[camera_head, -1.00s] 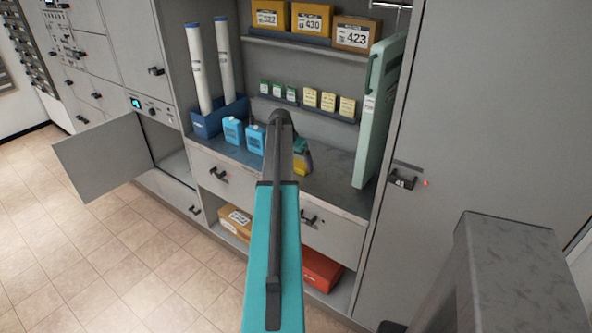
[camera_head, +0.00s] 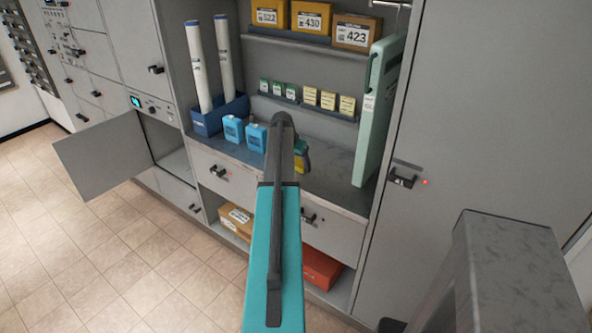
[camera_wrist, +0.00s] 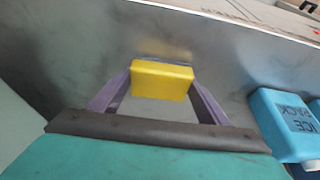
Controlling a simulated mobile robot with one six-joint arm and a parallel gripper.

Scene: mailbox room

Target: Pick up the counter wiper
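The counter wiper appears to be the yellow block (camera_wrist: 162,80) in the wrist view. It lies on the grey counter. In the head view a small yellow part of it (camera_head: 301,162) shows just right of my arm. My gripper (camera_wrist: 162,79) has its two purple fingers spread, one on each side of the block. The block nearly fills the gap, and I cannot see clearly whether the fingers touch it. In the head view my forearm hides most of the gripper.
Blue ice packs (camera_head: 244,133) stand on the counter, left of my arm; one (camera_wrist: 286,124) is at the right in the wrist view. A blue bin (camera_head: 208,122) holds white tubes. A pale green panel (camera_head: 377,110) stands at right. Shelves with small boxes (camera_head: 328,100) are behind.

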